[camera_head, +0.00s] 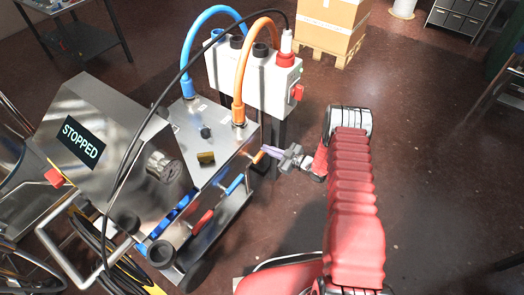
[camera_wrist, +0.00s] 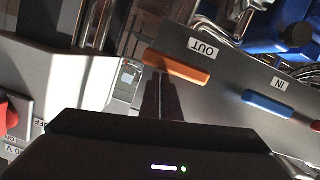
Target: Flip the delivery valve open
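An orange valve lever (camera_wrist: 176,68) sits beside an "OUT" label (camera_wrist: 201,47) on a grey panel in the wrist view. In the head view the orange lever (camera_head: 258,157) sticks out from the right side of the steel machine. My gripper (camera_head: 272,153) reaches in from the right, close beside this lever. In the wrist view my gripper (camera_wrist: 160,82) shows two dark fingers close together, with tips at the lever's lower edge. Whether they touch it is unclear. A blue lever (camera_wrist: 268,105) sits by an "IN" label (camera_wrist: 277,84).
The machine has a "STOPPED" display (camera_head: 82,142). A white box (camera_head: 252,80) with blue and orange hoses and a red switch (camera_head: 296,92) stands behind the levers. A red lever (camera_head: 203,222) is lower on the machine. The floor to the right is clear.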

